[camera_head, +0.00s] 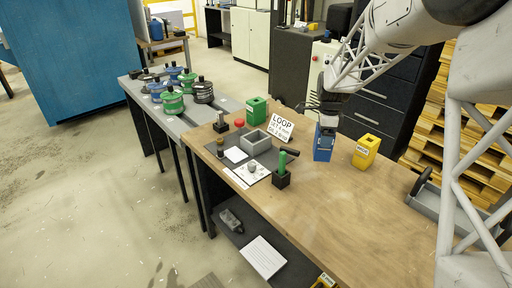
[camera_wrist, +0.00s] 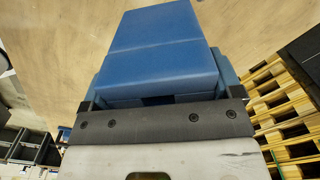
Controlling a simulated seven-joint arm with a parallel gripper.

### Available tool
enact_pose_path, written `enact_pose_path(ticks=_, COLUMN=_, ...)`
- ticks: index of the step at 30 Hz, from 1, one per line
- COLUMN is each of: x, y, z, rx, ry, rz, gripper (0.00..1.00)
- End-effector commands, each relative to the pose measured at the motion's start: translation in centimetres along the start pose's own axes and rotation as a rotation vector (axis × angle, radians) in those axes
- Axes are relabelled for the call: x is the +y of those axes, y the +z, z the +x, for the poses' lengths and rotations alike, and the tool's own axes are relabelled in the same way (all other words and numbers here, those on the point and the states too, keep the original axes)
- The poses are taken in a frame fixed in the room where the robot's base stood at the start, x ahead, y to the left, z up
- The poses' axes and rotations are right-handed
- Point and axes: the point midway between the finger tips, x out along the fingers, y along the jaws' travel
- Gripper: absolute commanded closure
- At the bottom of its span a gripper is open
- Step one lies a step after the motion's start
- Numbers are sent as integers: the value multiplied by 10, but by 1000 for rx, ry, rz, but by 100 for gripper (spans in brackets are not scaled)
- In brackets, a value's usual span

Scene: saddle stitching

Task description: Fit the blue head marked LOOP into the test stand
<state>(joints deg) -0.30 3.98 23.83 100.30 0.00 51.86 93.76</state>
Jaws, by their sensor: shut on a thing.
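A blue block-shaped head (camera_head: 323,145) is upright at the middle of the wooden table, between the white sign and a yellow head. My gripper (camera_head: 327,118) is shut on its upper part from above. I cannot tell whether its base touches the table. A pale label near its top is too small to read. In the wrist view the blue head (camera_wrist: 165,50) fills the space beyond the gripper body, and the fingertips are hidden. A grey open-topped box (camera_head: 256,143) on a dark mat looks like part of the test stand. A white sign (camera_head: 281,126) behind it reads LOOP.
A yellow head (camera_head: 366,151) stands just right of the blue one; a green head (camera_head: 256,110) stands behind the grey box. A green-handled tool in a black holder (camera_head: 282,178), a red button (camera_head: 239,123) and a white card (camera_head: 246,172) are around the mat.

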Motion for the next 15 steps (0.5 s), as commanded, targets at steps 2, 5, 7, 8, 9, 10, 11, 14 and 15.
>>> enact_pose_path(ticks=2, x=-6, y=0, z=-5, rx=0, ry=-2, rz=-70, gripper=72)
enact_pose_path(ticks=5, x=-13, y=0, z=-9, rx=0, ry=-2, rz=-165, gripper=72)
enact_pose_path(ticks=7, x=-18, y=0, z=-12, rx=0, ry=-2, rz=-231, gripper=72)
enact_pose_path(ticks=8, x=-20, y=1, z=-13, rx=0, ry=-2, rz=-259, gripper=72)
enact_pose_path(ticks=9, x=-22, y=1, z=-15, rx=0, ry=-3, rz=-297, gripper=72)
enact_pose_path(ticks=10, x=-24, y=1, z=-16, rx=0, ry=-3, rz=-326, gripper=72)
enact_pose_path(ticks=11, x=-26, y=1, z=-17, rx=0, ry=-2, rz=-354, gripper=72)
enact_pose_path(ticks=14, x=-33, y=1, z=-21, rx=0, ry=-1, rz=-449, gripper=72)
enact_pose_path(ticks=15, x=-36, y=1, z=-23, rx=0, ry=-2, rz=-488, gripper=72)
